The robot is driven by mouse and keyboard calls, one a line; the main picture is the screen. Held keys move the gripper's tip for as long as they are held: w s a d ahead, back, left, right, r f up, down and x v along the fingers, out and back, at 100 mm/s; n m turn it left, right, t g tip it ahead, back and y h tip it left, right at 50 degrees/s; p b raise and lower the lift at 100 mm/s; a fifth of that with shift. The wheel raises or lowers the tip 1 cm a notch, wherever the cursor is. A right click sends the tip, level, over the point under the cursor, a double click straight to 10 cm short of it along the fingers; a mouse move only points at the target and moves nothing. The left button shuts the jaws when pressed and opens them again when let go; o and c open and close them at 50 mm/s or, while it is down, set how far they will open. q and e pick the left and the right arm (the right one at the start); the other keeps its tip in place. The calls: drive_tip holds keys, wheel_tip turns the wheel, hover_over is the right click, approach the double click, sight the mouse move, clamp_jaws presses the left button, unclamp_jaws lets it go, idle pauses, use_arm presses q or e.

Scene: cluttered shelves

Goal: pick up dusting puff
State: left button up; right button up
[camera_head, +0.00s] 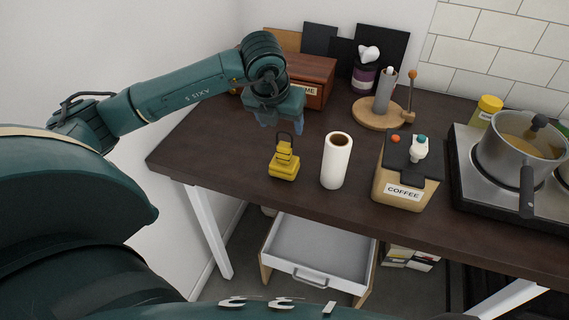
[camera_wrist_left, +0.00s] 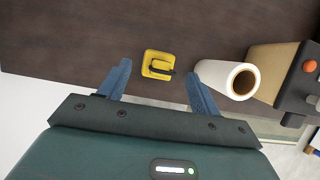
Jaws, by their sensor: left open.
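A yellow stepped object with a dark loop handle (camera_head: 284,164) stands on the dark wooden table near its front edge; it seems to be the dusting puff, though I cannot be sure. My left gripper (camera_head: 280,121) is above and behind it in the head view, pointing down, empty and apart from it. In the left wrist view the yellow object (camera_wrist_left: 155,56) shows between the two blue fingers of the open left gripper (camera_wrist_left: 158,72), farther off than the fingertips. My right gripper is not in view.
A white paper roll (camera_head: 335,165) stands close right of the yellow object, with a coffee box (camera_head: 401,193) beyond it. A wooden box (camera_head: 312,80) and a round wooden holder (camera_head: 378,118) are behind. A pot (camera_head: 520,158) sits on a stove at right. Table left of the yellow object is clear.

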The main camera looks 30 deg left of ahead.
sight(284, 132)
use_arm(q)
drive_tip(key=x, duration=0.2)
drive_tip(key=p+x, duration=0.1)
drive_tip(key=x, duration=0.2)
drive_tip(key=shift+d+f, duration=0.35)
drive_tip(key=shift+f, duration=0.05)
drive_tip(key=shift+c, duration=0.3)
drive_tip(key=c, duration=1)
drive_tip(key=shift+r+b, duration=0.5)
drive_tip(key=shift+r, duration=4.6)
